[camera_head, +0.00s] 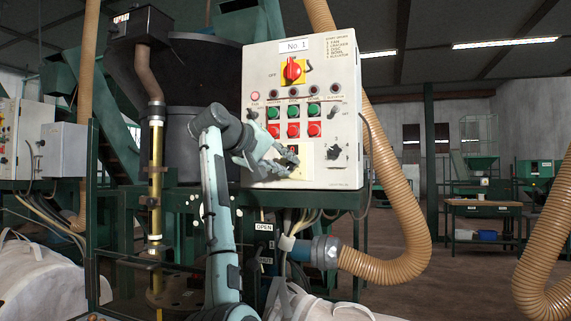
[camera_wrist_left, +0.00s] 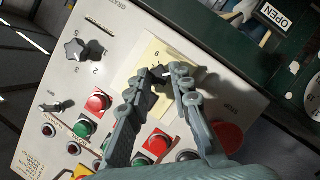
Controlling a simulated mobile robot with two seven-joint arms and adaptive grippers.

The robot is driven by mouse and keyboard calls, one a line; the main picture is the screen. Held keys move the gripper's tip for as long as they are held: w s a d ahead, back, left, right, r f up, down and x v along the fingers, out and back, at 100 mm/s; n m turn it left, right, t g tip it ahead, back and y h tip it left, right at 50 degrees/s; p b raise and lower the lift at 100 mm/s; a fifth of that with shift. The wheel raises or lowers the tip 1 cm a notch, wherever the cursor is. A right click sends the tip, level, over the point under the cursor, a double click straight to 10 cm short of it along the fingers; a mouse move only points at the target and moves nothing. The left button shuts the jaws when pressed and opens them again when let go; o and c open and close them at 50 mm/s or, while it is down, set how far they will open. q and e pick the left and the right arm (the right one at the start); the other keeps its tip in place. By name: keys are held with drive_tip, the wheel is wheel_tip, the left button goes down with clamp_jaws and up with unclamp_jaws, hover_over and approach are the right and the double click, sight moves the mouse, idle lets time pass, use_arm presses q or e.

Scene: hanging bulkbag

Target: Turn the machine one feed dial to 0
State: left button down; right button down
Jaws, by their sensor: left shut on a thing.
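The machine one control panel (camera_head: 258,80), a pale box labelled No 1, stands in the middle of the head view. My left gripper (camera_head: 287,160) is at its lower part, in front of a cream plate (camera_head: 304,153). In the left wrist view the gripper's (camera_wrist_left: 168,80) fingers are shut around a dark feed dial (camera_wrist_left: 157,70) on the cream plate (camera_wrist_left: 137,62). The fingers cover most of the dial, so its pointer setting cannot be read. My right gripper is not in view.
A second black dial (camera_head: 333,152) sits right of the gripper. Green buttons (camera_head: 293,111) and red buttons (camera_head: 293,130) are just above. A red and yellow main switch (camera_head: 293,70) is higher up. A tan hose (camera_head: 405,235) curves at the panel's right.

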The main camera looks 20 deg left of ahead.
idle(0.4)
use_arm(q)
drive_tip(key=c, duration=1.3)
unclamp_jaws()
drive_tip(key=shift+c, duration=0.2)
drive_tip(key=v, duration=1.2)
drive_tip(key=shift+s+f, duration=0.1)
drive_tip(key=shift+f, duration=0.1)
